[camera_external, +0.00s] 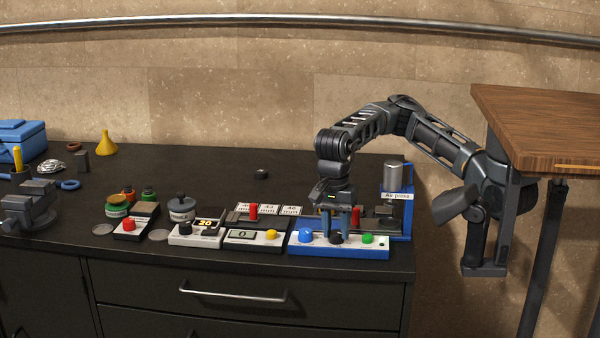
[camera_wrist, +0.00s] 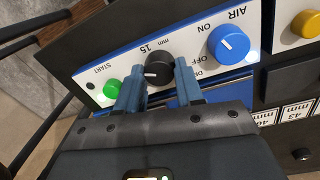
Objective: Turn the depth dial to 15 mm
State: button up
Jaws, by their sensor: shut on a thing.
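The black depth dial (camera_wrist: 157,70) sits on the white front panel of the air press (camera_external: 397,178). In the wrist view, "15" and "mm" are printed upside down beside it, and a short white mark shows on its left part. The dial also shows in the external view (camera_external: 336,239), below my fingers. My gripper (camera_wrist: 160,80) points down over the panel, its two blue fingers on either side of the dial and shut on it. In the external view my gripper (camera_external: 344,218) is at the press front. The exact finger contact is partly hidden.
A blue AIR knob (camera_wrist: 229,43) marked ON and OFF and a green START button (camera_wrist: 112,88) flank the dial closely. To the left stand a unit with a display (camera_external: 241,235) and number cards (camera_external: 291,210). The bench (camera_external: 220,170) behind is mostly clear.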

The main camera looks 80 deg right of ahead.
aim_at(335, 231)
jog(key=m+b, duration=0.2)
jog(key=m, duration=0.2)
jog(key=shift+f+m, duration=0.15)
jog(key=shift+m, duration=0.15)
jog(key=shift+m+b, duration=1.15)
jog(key=shift+m, duration=0.85)
jog(key=shift+s, duration=0.1)
jog(key=o, duration=1)
jog(key=shift+o, duration=0.2)
jog(key=shift+r, duration=0.25)
jog(key=shift+d+r+p, duration=0.15)
jog(key=shift+r+p, duration=0.35)
jog(key=shift+r, duration=1.4)
jog(key=shift+d+r+p, duration=0.1)
jog(key=shift+r+p, duration=0.4)
jog(key=shift+r, duration=1.4)
